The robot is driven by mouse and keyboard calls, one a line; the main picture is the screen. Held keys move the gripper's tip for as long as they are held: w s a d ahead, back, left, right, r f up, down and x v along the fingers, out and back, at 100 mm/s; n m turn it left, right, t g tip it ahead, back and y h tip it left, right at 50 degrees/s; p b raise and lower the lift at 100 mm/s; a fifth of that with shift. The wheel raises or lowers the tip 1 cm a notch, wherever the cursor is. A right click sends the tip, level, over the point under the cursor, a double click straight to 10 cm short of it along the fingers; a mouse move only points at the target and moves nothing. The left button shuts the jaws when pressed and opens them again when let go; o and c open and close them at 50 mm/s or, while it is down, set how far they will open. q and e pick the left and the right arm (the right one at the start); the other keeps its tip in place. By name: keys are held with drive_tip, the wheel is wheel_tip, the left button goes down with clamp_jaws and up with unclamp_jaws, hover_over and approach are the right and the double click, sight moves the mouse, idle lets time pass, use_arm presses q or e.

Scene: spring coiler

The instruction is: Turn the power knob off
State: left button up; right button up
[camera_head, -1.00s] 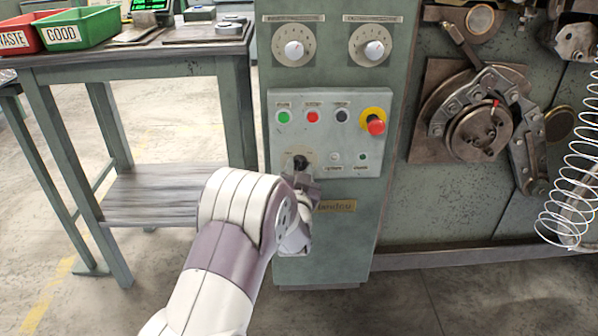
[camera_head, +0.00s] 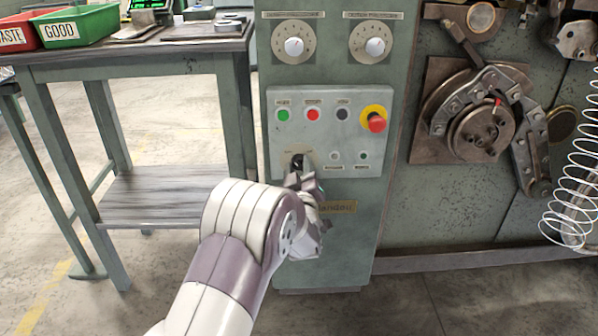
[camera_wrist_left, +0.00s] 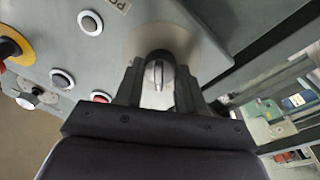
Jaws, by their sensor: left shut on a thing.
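The black power knob (camera_head: 297,161) sits on a pale round plate at the lower left of the grey control panel (camera_head: 370,96). In the left wrist view the knob (camera_wrist_left: 158,70) lies between the two dark fingers, its pointer ridge running nearly along the picture's vertical. My left gripper (camera_wrist_left: 158,84) is shut on the knob. In the head view my left gripper (camera_head: 299,176) reaches the knob from below and hides its lower part. My right gripper is in neither view.
Green, red and dark buttons and a red emergency stop (camera_head: 376,123) sit above the knob on the panel. A table (camera_head: 150,50) with red and green bins stands to the left. The coiler mechanism (camera_head: 480,130) and a wire coil are to the right.

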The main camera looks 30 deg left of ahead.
use_arm(q)
drive_tip(key=shift+n, duration=0.8)
drive_tip(key=o, duration=1)
drive_tip(key=shift+o, duration=0.2)
drive_tip(key=shift+s+d, duration=0.2)
drive_tip(key=shift+s, duration=0.05)
drive_tip(key=p+v, duration=0.4)
drive_tip(key=v, duration=0.8)
drive_tip(key=shift+p, duration=0.35)
drive_tip(key=shift+f, duration=0.1)
